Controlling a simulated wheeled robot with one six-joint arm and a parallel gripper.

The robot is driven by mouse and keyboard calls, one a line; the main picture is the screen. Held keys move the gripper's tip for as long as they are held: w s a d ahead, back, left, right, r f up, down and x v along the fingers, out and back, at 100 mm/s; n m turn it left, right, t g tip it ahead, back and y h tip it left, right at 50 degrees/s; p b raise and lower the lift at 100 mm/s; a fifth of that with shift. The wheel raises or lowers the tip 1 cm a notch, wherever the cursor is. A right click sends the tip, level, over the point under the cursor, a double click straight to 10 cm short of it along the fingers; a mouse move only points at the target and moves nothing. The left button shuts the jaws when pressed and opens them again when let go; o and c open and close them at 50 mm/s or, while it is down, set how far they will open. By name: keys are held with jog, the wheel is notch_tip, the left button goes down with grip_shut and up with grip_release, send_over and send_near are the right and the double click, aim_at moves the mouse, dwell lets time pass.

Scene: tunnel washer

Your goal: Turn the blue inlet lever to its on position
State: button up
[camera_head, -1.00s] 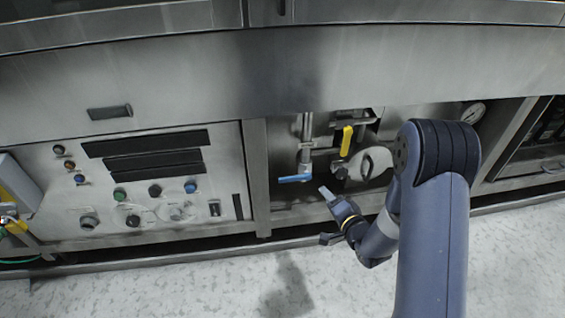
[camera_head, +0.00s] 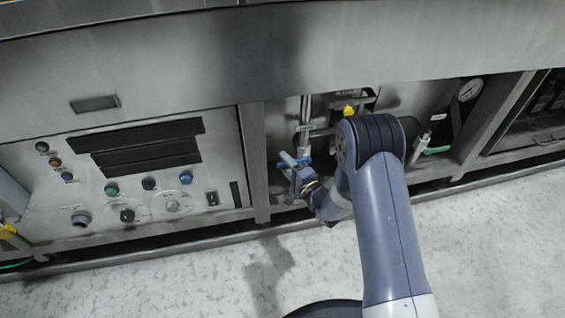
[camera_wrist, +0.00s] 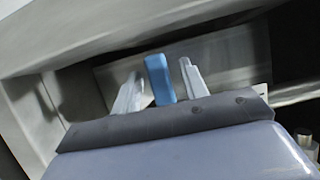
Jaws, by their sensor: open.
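The blue inlet lever (camera_head: 288,158) sits on a vertical metal pipe in the recess under the machine's front. In the head view it points left, roughly level, and my gripper partly covers it. In the wrist view the blue lever (camera_wrist: 159,80) stands between my two fingers. My gripper (camera_wrist: 160,88) is open, with a finger on each side of the lever and a small gap showing on both sides. In the head view my gripper (camera_head: 292,172) is at the lever. Whether a finger touches it I cannot tell.
A yellow lever (camera_head: 349,111) is on a valve to the right, partly behind my arm. A green handle (camera_head: 437,150) and a gauge (camera_head: 469,90) are further right. A control panel (camera_head: 140,175) is on the left. The floor (camera_head: 200,285) in front is clear.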

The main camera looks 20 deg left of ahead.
jog(key=shift+x, duration=1)
grip_shut()
